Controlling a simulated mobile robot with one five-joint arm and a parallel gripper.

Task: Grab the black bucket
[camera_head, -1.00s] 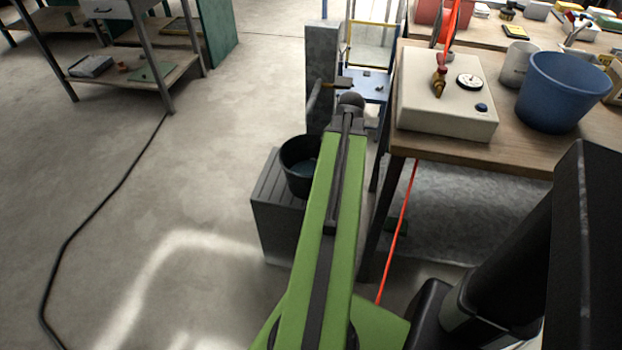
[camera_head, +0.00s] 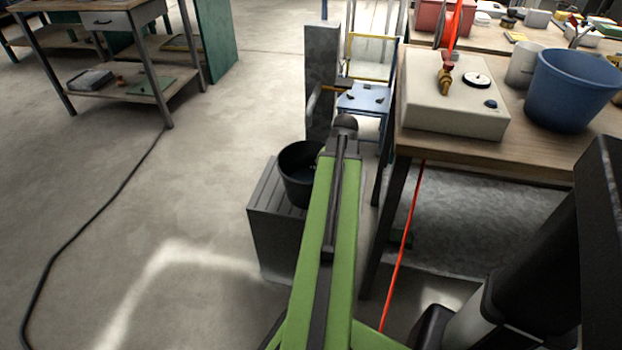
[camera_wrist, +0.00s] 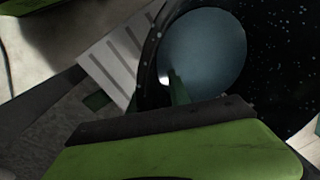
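The black bucket (camera_head: 297,188) stands upright on a grey ribbed block, left of my green arm, which covers part of its right side. In the wrist view the bucket (camera_wrist: 281,62) fills the upper right, its speckled dark wall close to the camera, with a round blue-grey surface inside. My gripper (camera_wrist: 165,125) shows there as a green and black jaw along the bottom, overlapping the bucket's lower part in the picture. Whether it touches the bucket is unclear. In the head view the jaws are hidden by the arm's end, so their opening cannot be seen.
The grey block (camera_head: 268,225) bears the bucket. A wooden workbench (camera_head: 470,150) is close on the right, with a beige gauge box (camera_head: 452,110) and a blue bucket (camera_head: 570,95). A red hose (camera_head: 402,240) hangs below it. A grey post (camera_head: 321,75) stands behind. Floor at left is open.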

